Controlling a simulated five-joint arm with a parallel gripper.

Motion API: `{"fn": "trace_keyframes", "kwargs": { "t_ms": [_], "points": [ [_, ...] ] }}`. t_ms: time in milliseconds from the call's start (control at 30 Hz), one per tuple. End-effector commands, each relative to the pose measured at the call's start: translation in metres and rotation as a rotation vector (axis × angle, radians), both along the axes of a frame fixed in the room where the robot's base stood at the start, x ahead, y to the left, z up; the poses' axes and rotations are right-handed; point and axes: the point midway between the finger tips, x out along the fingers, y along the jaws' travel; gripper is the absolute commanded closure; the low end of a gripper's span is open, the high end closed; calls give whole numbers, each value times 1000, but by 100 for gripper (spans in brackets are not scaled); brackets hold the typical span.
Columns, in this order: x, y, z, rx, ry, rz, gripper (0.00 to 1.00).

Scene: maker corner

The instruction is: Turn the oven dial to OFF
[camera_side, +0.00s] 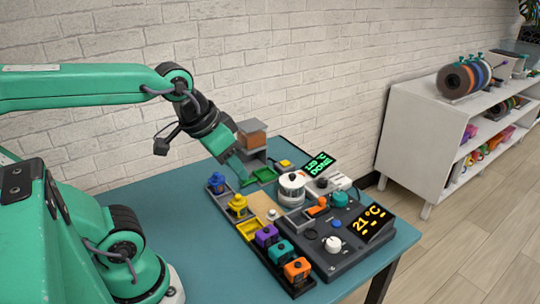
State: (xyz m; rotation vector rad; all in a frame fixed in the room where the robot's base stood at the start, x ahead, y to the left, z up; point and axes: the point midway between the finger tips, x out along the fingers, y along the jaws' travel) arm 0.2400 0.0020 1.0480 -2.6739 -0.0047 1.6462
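My gripper (240,168) points down over the back of the table, by a green tray. Its fingertips are small and partly blend with the green, so I cannot tell whether they are open or shut. A dark control panel (322,262) at the front right carries a white round knob (333,244) and a display (374,221) reading 21 °C. Behind it a round white unit (291,190) stands near a tilted display (318,165) reading about 120 °C and DONE. No OFF mark is readable, and I cannot tell which knob is the oven dial. My gripper is apart from the white knob.
A tray rack (262,257) holds blue, yellow, purple, teal and orange pieces left of the panel. A grey box with a brown front (252,136) stands by the wall. The teal table (205,262) is clear at front left. White shelves (415,135) stand at right.

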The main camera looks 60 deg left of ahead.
Motion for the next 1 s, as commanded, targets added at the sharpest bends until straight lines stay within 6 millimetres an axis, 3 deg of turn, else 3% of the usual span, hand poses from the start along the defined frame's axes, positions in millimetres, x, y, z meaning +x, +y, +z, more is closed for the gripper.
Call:
{"fn": "trace_keyframes", "kwargs": {
  "t_ms": [533, 1000],
  "points": [
    [96, 14, 24, 9, 129, 8, 61],
    [189, 32, 6, 10, 242, 14, 61]
  ]
}}
